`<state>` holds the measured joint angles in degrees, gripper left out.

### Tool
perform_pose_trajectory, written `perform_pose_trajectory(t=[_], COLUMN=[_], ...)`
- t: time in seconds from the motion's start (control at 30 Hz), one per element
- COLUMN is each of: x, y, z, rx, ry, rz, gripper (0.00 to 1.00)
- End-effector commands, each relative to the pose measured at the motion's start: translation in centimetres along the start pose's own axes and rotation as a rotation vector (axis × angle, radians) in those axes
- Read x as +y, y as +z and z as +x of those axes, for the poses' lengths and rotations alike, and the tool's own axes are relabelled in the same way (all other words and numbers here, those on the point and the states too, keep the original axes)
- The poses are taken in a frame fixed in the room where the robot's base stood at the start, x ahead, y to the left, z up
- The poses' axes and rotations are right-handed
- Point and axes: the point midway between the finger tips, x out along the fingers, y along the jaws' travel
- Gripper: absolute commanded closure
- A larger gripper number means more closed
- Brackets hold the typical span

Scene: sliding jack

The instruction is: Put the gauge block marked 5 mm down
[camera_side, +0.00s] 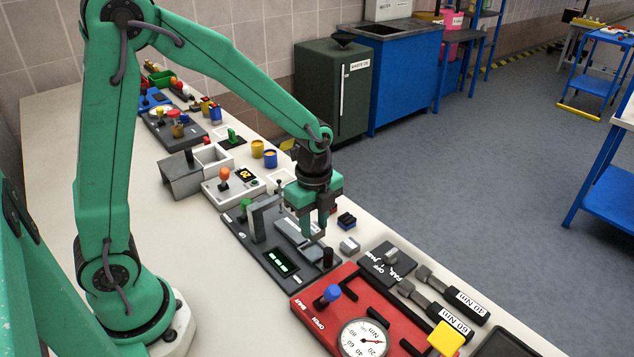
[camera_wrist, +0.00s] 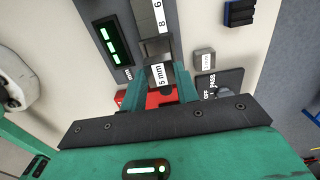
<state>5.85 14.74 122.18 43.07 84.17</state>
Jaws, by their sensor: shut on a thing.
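The gauge block marked 5 mm (camera_wrist: 160,76) is a light grey piece between the two green fingers of my gripper (camera_wrist: 171,84) in the wrist view. My gripper is shut on it, label facing the wrist camera. In the side view my gripper (camera_side: 321,228) points down over the right part of the dark jack plate (camera_side: 252,249); the block is hard to make out there. Grey metal marked 6 and 8 (camera_wrist: 151,16) lies just beyond the block in the wrist view. I cannot tell whether the block touches anything below.
The plate carries a green-lit display (camera_side: 283,262) and an upright grey block (camera_side: 263,218). A small grey block (camera_side: 349,246) and a dark blue slotted block (camera_side: 346,221) stand right of my gripper. The OFF/PASS panel (camera_side: 375,263) and red gauge panel (camera_side: 313,294) are nearby.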

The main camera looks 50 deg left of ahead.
Motion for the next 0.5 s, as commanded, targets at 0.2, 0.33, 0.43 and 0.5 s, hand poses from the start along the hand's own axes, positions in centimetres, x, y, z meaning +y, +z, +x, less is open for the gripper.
perform_pose_trajectory(t=[0.2, 0.33, 0.43, 0.5], x=[-1.6, -3.4, -5.1, -6.3], y=[1.4, 3.2, 5.2, 6.8], z=[-0.4, -0.9, -1.4, -1.9], rx=[0.0, 0.0, 0.0, 0.0], ry=[-0.001, -0.002, -0.002, -0.002], rz=[-0.004, -0.005, -0.007, -0.008], gripper=[0.97, 0.97, 0.97, 0.97])
